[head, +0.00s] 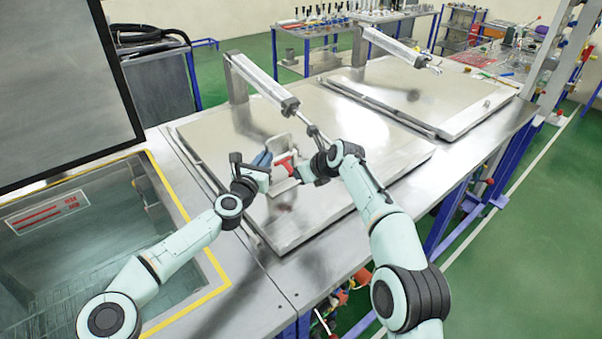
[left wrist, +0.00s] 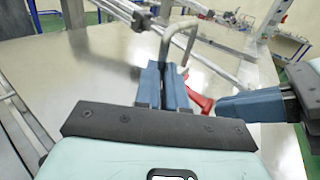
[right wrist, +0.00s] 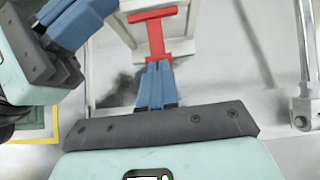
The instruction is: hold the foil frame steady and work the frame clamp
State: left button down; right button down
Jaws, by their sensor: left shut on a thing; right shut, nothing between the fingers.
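The foil frame, which I take to be the small pale frame (right wrist: 182,45), stands on the near metal lid. A bent metal bar (left wrist: 181,38) rises from it in the left wrist view. My left gripper (head: 266,158) is shut on this bar, its blue fingers partly hiding it. The frame clamp has a red T-shaped handle (right wrist: 155,35), which also shows between the grippers in the head view (head: 284,166). My right gripper (right wrist: 154,72) is shut and empty, its fingertips at the lower end of the red handle. I cannot tell whether they touch it.
A pneumatic cylinder (head: 262,83) slants above the near lid (head: 350,180), its rod ending close to my right gripper. A second lid (head: 425,95) lies farther back. An open tank (head: 90,245) with a yellow edge is at left. The near lid's right part is clear.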

jog(key=shift+f, duration=0.1)
dwell(0.4)
jog(key=shift+f+t+y, duration=0.7)
jog(key=shift+t+y, duration=0.2)
jog(key=shift+t, duration=0.3)
jog(key=shift+w+a+f, duration=0.1)
jog(key=shift+w+f, duration=0.05)
jog(key=shift+f, duration=0.55)
jog(key=shift+w+a+f, duration=0.1)
jog(key=shift+f, duration=0.55)
jog(key=shift+w+a+f, duration=0.2)
jog(key=shift+w+f, duration=0.1)
jog(key=shift+f, duration=0.2)
jog(key=shift+w+a+f, duration=0.2)
jog(key=shift+w+f, duration=0.05)
jog(key=shift+f, duration=0.25)
jog(key=shift+r, duration=0.15)
